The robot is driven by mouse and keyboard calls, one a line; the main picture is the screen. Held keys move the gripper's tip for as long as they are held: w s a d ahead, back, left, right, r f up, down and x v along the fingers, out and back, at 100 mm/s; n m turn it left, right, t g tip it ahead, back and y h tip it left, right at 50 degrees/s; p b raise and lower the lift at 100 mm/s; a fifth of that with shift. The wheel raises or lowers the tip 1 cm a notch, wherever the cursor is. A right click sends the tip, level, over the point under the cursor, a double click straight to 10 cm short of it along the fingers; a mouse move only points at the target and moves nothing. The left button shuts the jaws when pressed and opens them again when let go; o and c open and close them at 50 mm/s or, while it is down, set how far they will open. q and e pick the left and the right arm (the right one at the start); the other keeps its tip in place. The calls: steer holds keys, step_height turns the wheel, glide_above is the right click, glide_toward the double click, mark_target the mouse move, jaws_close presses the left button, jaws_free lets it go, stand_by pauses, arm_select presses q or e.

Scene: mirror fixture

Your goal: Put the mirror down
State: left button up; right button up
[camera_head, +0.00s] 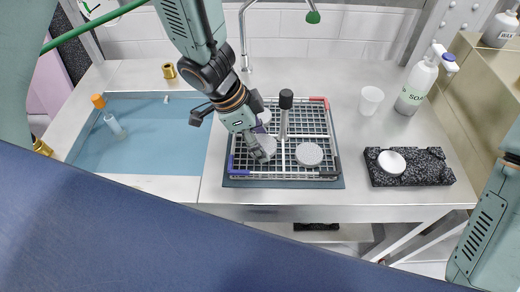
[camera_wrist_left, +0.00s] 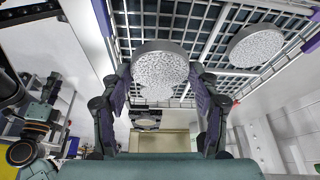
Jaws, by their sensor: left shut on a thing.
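My left gripper (camera_head: 262,152) reaches down over the wire rack (camera_head: 318,135), its fingers shut on a round, pale, speckled mirror disc (camera_head: 265,144). In the left wrist view the held mirror (camera_wrist_left: 160,72) sits between the two dark fingers of my left gripper (camera_wrist_left: 160,90), with the rack's grid (camera_wrist_left: 215,48) behind it. I cannot tell whether the mirror touches the rack. A second similar disc (camera_head: 309,154) lies on the rack to the right; it also shows in the wrist view (camera_wrist_left: 256,45). My right gripper is out of view.
A black-capped post (camera_head: 286,100) stands up at the rack. A black foam block (camera_head: 430,168) with a white round piece (camera_head: 391,162) lies to the right. Behind it are a cup (camera_head: 371,100) and a soap bottle (camera_head: 415,88). A blue basin (camera_head: 170,135) is at left.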

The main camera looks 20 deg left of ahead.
arm_select(q)
step_height(320, 180, down, 2)
steer(key=shift+s+d+b, duration=0.1)
steer(key=shift+b, duration=0.25)
steer(key=shift+a+f+b, duration=0.3)
steer(key=shift+a+f, duration=0.4)
steer(key=shift+a, duration=0.45)
steer(key=shift+d+r, duration=0.1)
steer(key=shift+d, duration=0.75)
steer(key=o, duration=1)
steer(key=shift+a+f, duration=0.2)
steer(key=shift+c, duration=0.2)
steer(key=shift+o, duration=0.6)
steer(key=shift+a+f, duration=0.1)
steer(key=shift+a, duration=0.35)
steer(key=shift+d+r, duration=0.25)
steer(key=shift+d, duration=0.3)
steer(key=shift+a+r, duration=0.1)
steer(key=shift+r, duration=0.25)
steer(key=p+v, duration=0.8)
steer(key=v, duration=0.3)
steer(key=shift+a+r, duration=0.2)
steer(key=shift+a, duration=0.1)
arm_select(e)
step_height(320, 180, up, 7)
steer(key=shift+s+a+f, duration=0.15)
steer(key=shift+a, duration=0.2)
